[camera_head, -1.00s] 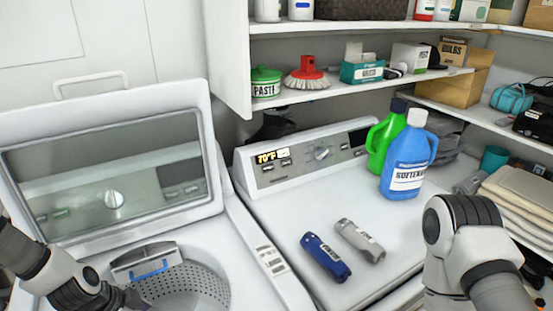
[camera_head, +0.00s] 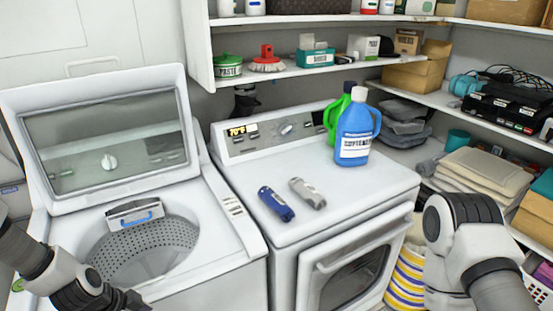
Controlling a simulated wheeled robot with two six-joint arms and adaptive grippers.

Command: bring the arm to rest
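My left arm comes in from the lower left, and its gripper (camera_head: 135,301) is dark and low in front of the open washer (camera_head: 245,231). Its fingertips are small and partly cut by the bottom edge, so I cannot tell whether it is open or shut. No held object is visible at it. My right arm stands at the lower right, in front of the shelves. Its gripper is outside the picture.
The washer's lid (camera_head: 110,135) stands up. A blue softener jug (camera_head: 355,132) and a green bottle (camera_head: 335,115) stand behind. Shelves with towels (camera_head: 485,170) line the right.

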